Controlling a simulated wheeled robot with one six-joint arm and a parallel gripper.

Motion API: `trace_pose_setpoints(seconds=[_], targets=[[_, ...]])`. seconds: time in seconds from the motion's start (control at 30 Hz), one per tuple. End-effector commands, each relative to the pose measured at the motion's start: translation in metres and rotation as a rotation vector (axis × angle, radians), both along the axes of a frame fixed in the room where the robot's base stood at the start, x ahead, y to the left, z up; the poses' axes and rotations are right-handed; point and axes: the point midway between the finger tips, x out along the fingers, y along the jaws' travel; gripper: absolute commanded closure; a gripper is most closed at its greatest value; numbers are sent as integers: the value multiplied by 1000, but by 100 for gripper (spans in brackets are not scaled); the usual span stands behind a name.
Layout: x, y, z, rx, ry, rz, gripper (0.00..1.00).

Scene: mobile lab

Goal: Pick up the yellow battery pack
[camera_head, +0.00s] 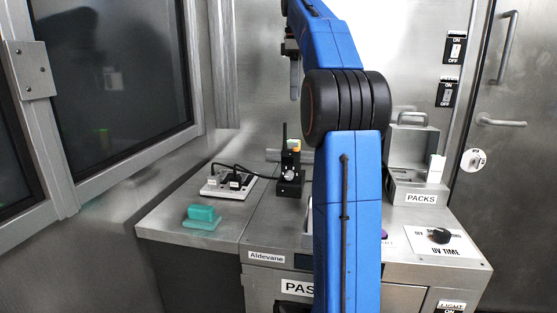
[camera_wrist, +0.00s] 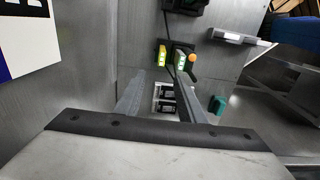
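A small yellow block (camera_wrist: 163,55), which looks like the battery pack, shows beyond my fingers in the wrist view, on or beside a dark device.
A socket strip (camera_head: 226,184) with black plugs and a teal block (camera_head: 201,217) stand left on the bench. A PACKS box (camera_head: 420,198) with a white-green pack (camera_head: 436,169) is at right, near a UV TIME dial (camera_head: 440,236). My blue arm hides the bench middle.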

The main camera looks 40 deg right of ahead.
Motion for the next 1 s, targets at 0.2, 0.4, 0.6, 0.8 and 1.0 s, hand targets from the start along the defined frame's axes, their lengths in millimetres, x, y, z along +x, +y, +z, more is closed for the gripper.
trace_pose_setpoints(seconds=[0.2, 0.4, 0.6, 0.8, 1.0], targets=[[-1, -1, -19, 2, 3, 2, 64], [-1, 0, -51, 2, 3, 2, 64], [-1, 0, -86, 2, 3, 2, 64], [0, 0, -113, 1, 2, 1, 64], [0, 0, -124, 1, 1, 1, 64]])
